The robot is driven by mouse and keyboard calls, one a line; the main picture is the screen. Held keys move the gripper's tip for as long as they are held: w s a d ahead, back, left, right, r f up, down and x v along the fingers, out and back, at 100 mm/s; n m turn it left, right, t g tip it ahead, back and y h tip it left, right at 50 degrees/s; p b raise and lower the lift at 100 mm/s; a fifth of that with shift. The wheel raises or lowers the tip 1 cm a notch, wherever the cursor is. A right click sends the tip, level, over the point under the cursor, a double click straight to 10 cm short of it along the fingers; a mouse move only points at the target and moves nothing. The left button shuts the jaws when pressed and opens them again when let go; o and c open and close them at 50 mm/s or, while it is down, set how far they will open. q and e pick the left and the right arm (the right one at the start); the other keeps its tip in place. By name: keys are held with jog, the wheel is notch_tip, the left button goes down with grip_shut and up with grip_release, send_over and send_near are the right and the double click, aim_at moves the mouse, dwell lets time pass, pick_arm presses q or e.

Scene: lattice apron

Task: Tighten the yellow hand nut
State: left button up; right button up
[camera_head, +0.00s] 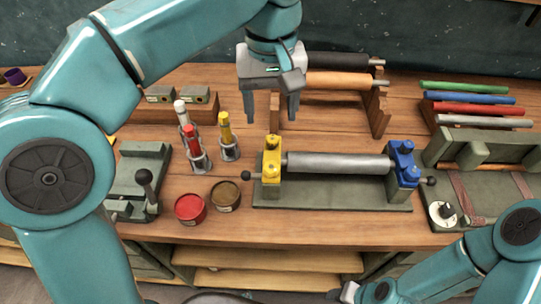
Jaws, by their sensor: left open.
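The green base plate (335,200) carries both blocks. Red (190,208) and brown (226,196) tins stand front left. Several capped tubes (193,145) stand in holders to the left. A wooden rack (378,108) with dark and orange rollers stands behind.

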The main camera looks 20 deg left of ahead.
aim_at(272, 166)
pick_arm(q)
notch_tip(272, 166, down, 15)
jog(key=shift+f+b, duration=0.1)
jog(key=shift+b, duration=0.75)
jog(key=shift+s+d, duration=0.15)
jog(key=shift+s, duration=0.1)
jog(key=shift+w, duration=0.15)
jog(key=c, duration=1)
jog(key=shift+c, duration=0.2)
